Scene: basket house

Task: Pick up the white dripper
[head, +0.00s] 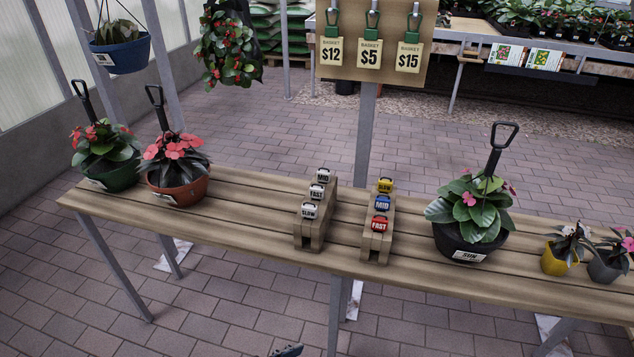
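Three white drippers stand in a row on a stepped wooden block (302,237) near the middle of the slatted bench. The far white dripper (323,175) reads MID, the middle white dripper (316,191) reads FAST and the near white dripper (309,210) reads SLOW. A small dark tip, seemingly of my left gripper (286,351), shows at the bottom edge, in front of the bench and apart from the drippers. Its fingers are mostly cut off. My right gripper is not in view.
A second wooden block (374,250) to the right holds yellow, blue and red drippers. Potted plants with upright hooks stand at the left and at the right, where a black pot (450,245) sits. A post with a price board (345,70) rises behind the blocks.

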